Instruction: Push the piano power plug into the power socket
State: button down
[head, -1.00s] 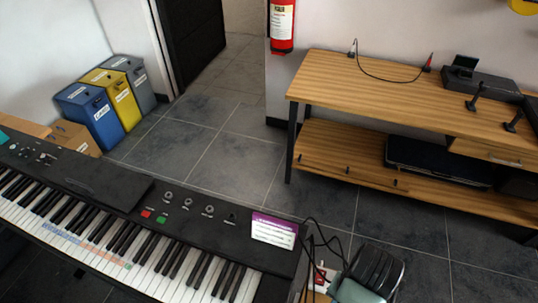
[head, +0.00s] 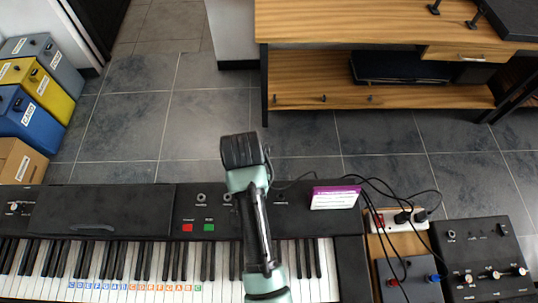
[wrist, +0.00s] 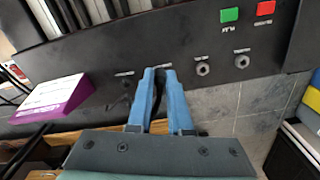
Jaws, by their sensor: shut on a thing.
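My gripper (wrist: 160,75), with blue fingers, is shut over the piano's control panel in the wrist view. The piano power plug (wrist: 160,90) is a dark piece between the fingers and is mostly hidden. Its black cable (head: 292,183) runs right from behind my arm in the head view. The piano (head: 100,225) has a row of round sockets on its panel. The power socket seems to be the dark spot (wrist: 127,86) beside the left finger, partly covered. I cannot tell whether the plug touches it. My arm hides the gripper in the head view.
A purple and white card (head: 336,198) stands on the piano's right end. A white power strip (head: 410,222) with tangled cables and a black box (head: 480,255) lie right of it. A wooden shelf (head: 380,100) is behind, with grey floor between.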

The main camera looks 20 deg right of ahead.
jog(key=w+d+r+m+p, duration=0.1)
jog(key=d+m+p, duration=0.3)
jog(key=m, duration=0.5)
jog(key=d+r+m+p, duration=0.2)
jog(key=d+m+p, duration=0.15)
jog(key=m, duration=0.45)
jog(key=f+b, duration=0.5)
jog(key=shift+w+d+f+b, duration=0.1)
jog(key=shift+w+f+b, duration=0.1)
jog(key=shift+b, duration=0.1)
jog(key=shift+r+p, duration=0.15)
jog(key=shift+p, duration=0.6)
dwell(0.8)
jog(key=shift+f+b, duration=0.85)
jog(key=shift+f, duration=0.3)
dwell(0.5)
jog(key=c, duration=0.8)
grip_release()
jog(key=shift+o, duration=0.2)
